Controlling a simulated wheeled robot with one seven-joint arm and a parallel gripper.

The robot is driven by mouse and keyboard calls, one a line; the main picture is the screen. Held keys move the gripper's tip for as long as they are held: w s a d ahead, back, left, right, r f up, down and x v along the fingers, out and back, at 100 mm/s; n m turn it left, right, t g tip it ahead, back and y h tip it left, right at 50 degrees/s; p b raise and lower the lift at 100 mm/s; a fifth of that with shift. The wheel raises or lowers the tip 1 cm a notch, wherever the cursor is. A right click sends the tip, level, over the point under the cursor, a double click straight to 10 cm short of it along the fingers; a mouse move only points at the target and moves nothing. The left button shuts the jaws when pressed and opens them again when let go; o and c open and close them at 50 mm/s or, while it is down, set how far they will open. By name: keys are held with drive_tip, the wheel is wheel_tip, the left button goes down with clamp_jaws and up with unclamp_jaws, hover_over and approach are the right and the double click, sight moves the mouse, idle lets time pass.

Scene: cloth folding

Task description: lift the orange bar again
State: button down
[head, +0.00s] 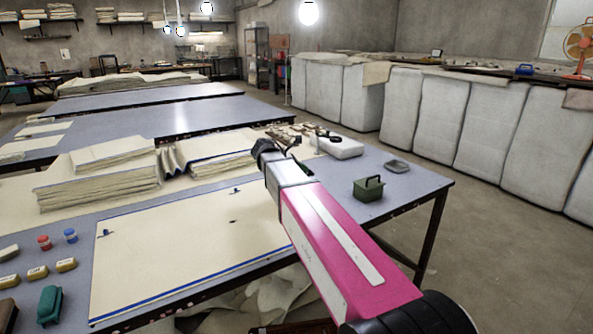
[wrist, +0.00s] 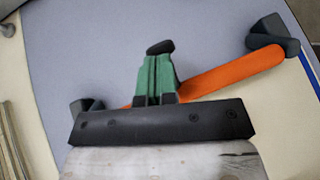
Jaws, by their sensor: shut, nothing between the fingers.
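The orange bar (wrist: 235,72) shows in the wrist view, running slantwise from lower left to upper right. A dark end block (wrist: 275,37) is at its upper right, and another dark block (wrist: 86,106) is at its lower left. My gripper (wrist: 160,50), with green fingers and dark tips, is shut and empty. Its fingers overlap the bar's middle in the picture and hide part of it; I cannot tell whether they touch it. In the head view my gripper (head: 266,149) is over the table's far side, and the bar cannot be made out there.
The grey-blue table (head: 420,183) carries folded cloth stacks (head: 100,185) and a flat cream cloth with a blue edge (head: 180,250). A green box with a handle (head: 368,189), a grey dish (head: 397,166) and a white block (head: 341,147) lie right of my arm.

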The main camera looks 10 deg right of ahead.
drive_tip(key=shift+d, duration=0.1)
drive_tip(key=shift+w+d, duration=0.25)
drive_tip(key=shift+d, duration=0.3)
drive_tip(key=shift+w+d, duration=0.25)
drive_tip(key=shift+d, duration=0.3)
drive_tip(key=shift+r, duration=0.1)
